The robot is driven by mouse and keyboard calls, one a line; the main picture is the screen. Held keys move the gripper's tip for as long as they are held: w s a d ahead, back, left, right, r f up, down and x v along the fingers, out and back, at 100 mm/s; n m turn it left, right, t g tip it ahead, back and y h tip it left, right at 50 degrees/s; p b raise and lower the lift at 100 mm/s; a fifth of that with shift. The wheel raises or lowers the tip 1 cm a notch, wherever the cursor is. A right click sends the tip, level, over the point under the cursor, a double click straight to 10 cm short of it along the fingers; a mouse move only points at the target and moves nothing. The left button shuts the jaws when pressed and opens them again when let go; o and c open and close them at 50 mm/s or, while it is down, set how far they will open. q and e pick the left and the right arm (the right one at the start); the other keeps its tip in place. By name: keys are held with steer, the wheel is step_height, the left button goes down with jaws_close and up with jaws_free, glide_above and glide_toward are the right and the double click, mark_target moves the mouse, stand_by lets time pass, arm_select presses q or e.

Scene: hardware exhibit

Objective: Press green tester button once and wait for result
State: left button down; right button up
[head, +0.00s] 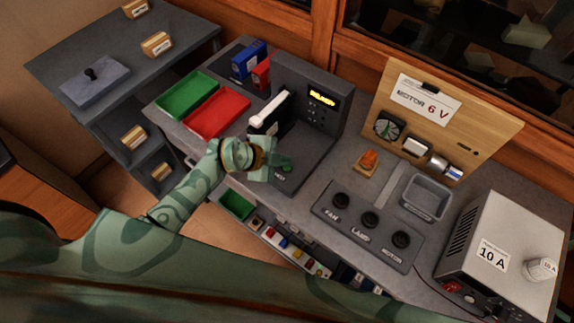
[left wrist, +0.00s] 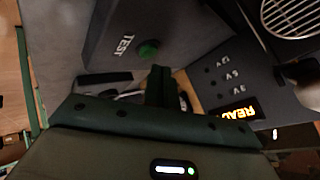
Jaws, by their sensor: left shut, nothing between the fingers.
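The tester (head: 313,100) is a dark grey unit with a lit amber display (head: 322,98); in the left wrist view the display (left wrist: 238,108) appears to begin "READ", and its end is cut off. The green button (head: 287,169) sits on the tester's low front part by the word TEST. It also shows in the left wrist view as a round green button (left wrist: 148,49). My left gripper (head: 268,160) is shut and empty, just left of the button. In the left wrist view its fingertips (left wrist: 161,74) appear close below the button; I cannot tell whether they touch. My right gripper is out of view.
Green (head: 187,95) and red (head: 218,112) trays lie left of the tester. A dark panel with several black knobs (head: 370,220), a grey bin (head: 426,197) and a 10 A power supply (head: 505,260) stand to the right. A wooden motor board (head: 480,125) stands behind.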

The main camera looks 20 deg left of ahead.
arm_select(q)
steer(key=shift+f, duration=0.1)
stand_by(0.6)
steer(key=shift+f, duration=0.25)
steer(key=shift+f, duration=0.5)
stand_by(0.7)
steer(key=shift+r, duration=0.15)
steer(key=shift+r+p, duration=0.75)
steer(key=shift+p, duration=0.45)
step_height(320, 180, up, 5)
steer(key=p, duration=0.6)
